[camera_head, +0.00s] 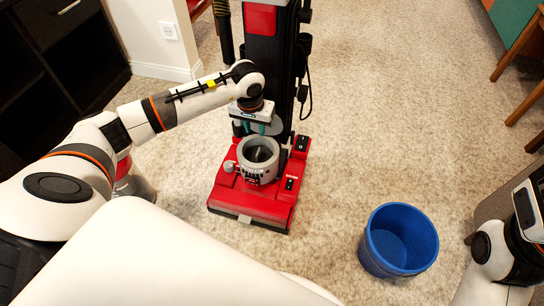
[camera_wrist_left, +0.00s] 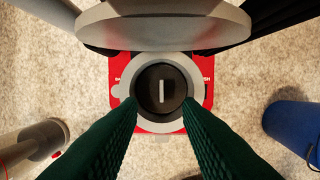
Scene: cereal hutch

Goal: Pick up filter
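The filter (camera_wrist_left: 161,90) is a dark round piece with a pale bar across its middle. It sits inside a light grey ring-shaped housing (camera_wrist_left: 203,90) on the red vacuum cleaner base. In the head view the filter (camera_head: 259,154) shows as a dark disc inside the grey housing (camera_head: 243,160). My left gripper (camera_head: 258,128) points down just above and behind the housing. In the left wrist view its two green fingers (camera_wrist_left: 160,104) are spread apart with nothing between them, and the filter shows between and beyond the tips. My right gripper's fingers are not visible.
The upright vacuum (camera_head: 226,195) stands on beige carpet. A blue bucket (camera_head: 399,238) stands at its right. A clear and red canister (camera_head: 133,185) is partly hidden behind my left arm. A dark shelf (camera_head: 60,60) is at left and wooden chair legs (camera_head: 520,45) are at right.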

